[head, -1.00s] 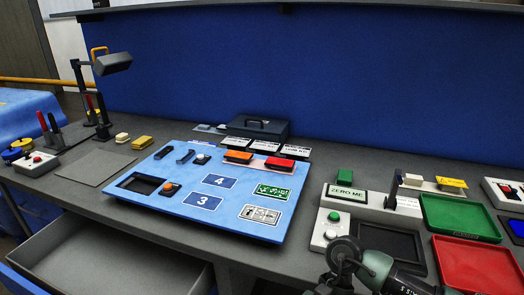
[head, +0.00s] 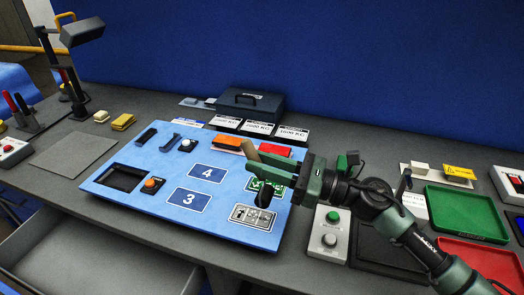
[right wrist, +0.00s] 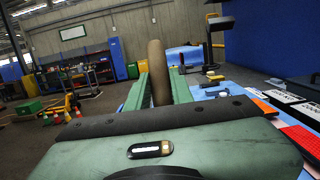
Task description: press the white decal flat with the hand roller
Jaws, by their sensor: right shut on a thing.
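The blue panel (head: 110,190) lies on the grey bench. The white decal (head: 253,217), with a black border and dark symbols, is at its front right corner. My right gripper (head: 262,168) is over the panel's right side, just behind the decal, shut on the hand roller (head: 250,151). The roller's tan handle sticks up above the green fingers and its dark lower part (head: 264,196) shows below them. The handle also stands between the fingers in the right wrist view (right wrist: 158,72). I cannot tell whether the roller touches the panel. My left gripper is out of view.
A green decal (head: 252,184) is partly hidden behind my gripper. Orange (head: 227,141) and red (head: 275,149) blocks lie behind it. A button box (head: 328,236) stands right of the panel, with green (head: 465,212) and red (head: 480,258) trays beyond. An open drawer (head: 95,260) is in front.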

